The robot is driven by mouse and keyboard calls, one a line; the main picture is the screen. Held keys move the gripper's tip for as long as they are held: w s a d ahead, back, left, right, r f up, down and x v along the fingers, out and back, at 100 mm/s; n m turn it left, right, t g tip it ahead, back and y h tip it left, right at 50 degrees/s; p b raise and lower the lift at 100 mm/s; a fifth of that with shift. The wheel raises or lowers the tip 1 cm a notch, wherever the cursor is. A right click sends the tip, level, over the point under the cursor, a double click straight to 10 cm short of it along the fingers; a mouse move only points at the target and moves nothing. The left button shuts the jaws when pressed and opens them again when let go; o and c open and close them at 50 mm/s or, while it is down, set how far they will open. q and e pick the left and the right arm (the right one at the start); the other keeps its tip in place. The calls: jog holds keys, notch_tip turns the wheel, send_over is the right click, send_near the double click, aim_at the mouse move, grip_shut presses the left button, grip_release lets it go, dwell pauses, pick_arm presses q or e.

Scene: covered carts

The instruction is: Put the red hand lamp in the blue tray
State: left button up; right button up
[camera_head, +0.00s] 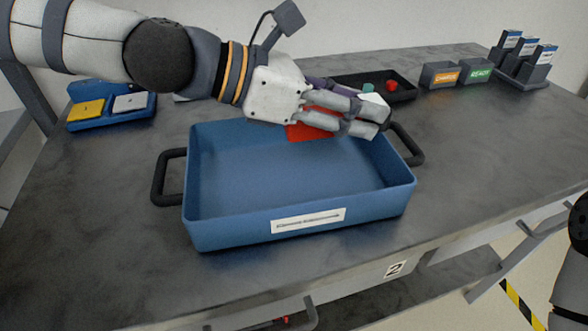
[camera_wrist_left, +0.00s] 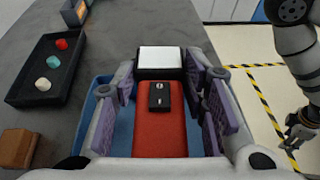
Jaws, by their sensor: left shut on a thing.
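The red hand lamp (camera_head: 308,132) is held in my left gripper (camera_head: 362,114), over the back edge of the blue tray (camera_head: 205,233). In the left wrist view the lamp (camera_wrist_left: 160,132) has a red body, a black switch plate and a black head with a white face. The gripper's pads stand on both sides of it. The blue tray (camera_wrist_left: 92,108) shows below the lamp there. In the head view the fingers hide much of the lamp. My right gripper (camera_wrist_left: 300,130) shows small at the right of the left wrist view; its jaw state is unclear.
The tray's inside looks empty, with black handles (camera_head: 168,178) at its ends. A blue holder (camera_head: 128,116) with yellow and grey pieces stands left.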

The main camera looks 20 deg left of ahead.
aim_at(343, 172)
pick_arm(q)
notch_tip(343, 172, down, 8)
jog(key=shift+w+d+f+b, duration=0.1)
jog(key=shift+w+f+b, duration=0.05)
jog(key=shift+b, duration=0.9)
pick_arm(e)
jog(key=shift+g, duration=0.6)
jog(key=s+f, duration=0.3)
jog(key=shift+d+f, duration=0.1)
jog(key=shift+f, duration=0.05)
pick_arm(q)
jog(key=shift+f, duration=0.25)
jog(key=o, duration=1.3)
pick_arm(e)
jog(key=shift+f, duration=0.1)
pick_arm(q)
jog(key=shift+r, duration=0.1)
